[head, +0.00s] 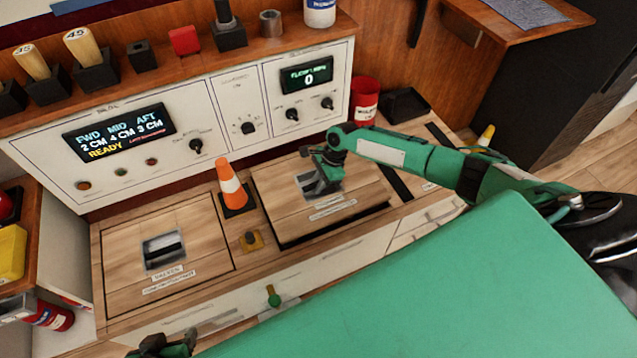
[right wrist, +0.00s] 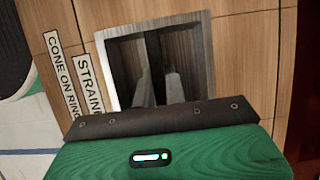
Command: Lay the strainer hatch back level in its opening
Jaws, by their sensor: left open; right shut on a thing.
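The strainer hatch (head: 280,200) is the right-hand wooden panel in the counter, with a metal recessed pull in its middle. A dark gap shows under its front edge, so it sits proud of the counter there, not flush. My right gripper (head: 322,182) reaches down into the pull and is shut on the hatch's bar. The right wrist view shows the fingers (right wrist: 158,88) inside the metal recess (right wrist: 196,60), beside the partly hidden "STRAIN" label (right wrist: 90,80). My left gripper (head: 166,346) is open at the bottom left, away from the hatch, partly cut off.
An orange and white cone (head: 231,185) stands on a dark base left of the hatch. A yellow plate with a dark knob (head: 251,240) is in front of it. A second hatch (head: 200,222) lies level further left.

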